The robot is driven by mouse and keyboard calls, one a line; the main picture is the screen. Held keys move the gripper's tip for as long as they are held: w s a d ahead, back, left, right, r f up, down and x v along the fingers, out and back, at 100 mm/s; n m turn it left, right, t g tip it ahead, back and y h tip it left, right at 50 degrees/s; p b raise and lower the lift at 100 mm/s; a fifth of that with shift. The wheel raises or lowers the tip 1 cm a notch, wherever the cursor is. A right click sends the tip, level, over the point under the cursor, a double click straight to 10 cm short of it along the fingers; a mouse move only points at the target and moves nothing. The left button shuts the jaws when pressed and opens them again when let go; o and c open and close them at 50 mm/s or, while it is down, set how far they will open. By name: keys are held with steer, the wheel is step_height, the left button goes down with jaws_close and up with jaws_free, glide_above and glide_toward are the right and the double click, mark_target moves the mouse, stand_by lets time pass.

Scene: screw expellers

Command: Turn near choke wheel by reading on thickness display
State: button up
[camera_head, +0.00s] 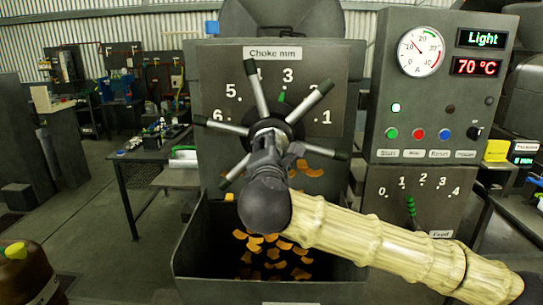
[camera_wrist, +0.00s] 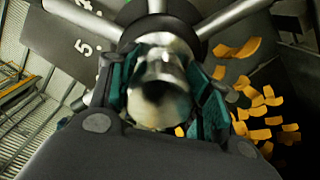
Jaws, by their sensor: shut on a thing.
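The near choke wheel (camera_head: 317,95) has several silver spokes with dark tips, in front of a numbered grey panel labelled "Choke mm". A green pointer (camera_head: 281,97) shows by its hub, just below the 3. My gripper (camera_head: 268,142) is at the wheel's centre, its teal-padded fingers shut on the silver hub end (camera_wrist: 158,90) in the wrist view. The gripper and my arm hide part of the hub and lower spokes.
Orange flakes (camera_head: 270,255) lie in the dark bin (camera_head: 200,268) below the wheel. The control box at right carries a round gauge (camera_head: 421,51) and coloured buttons. Below it is a 0–4 feed scale with a green lever (camera_head: 411,206). A table (camera_head: 140,156) stands at left.

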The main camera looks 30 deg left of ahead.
stand_by(0.4)
steer(key=o, duration=1.5)
steer(key=shift+c, duration=0.2)
steer(key=v, duration=1.2)
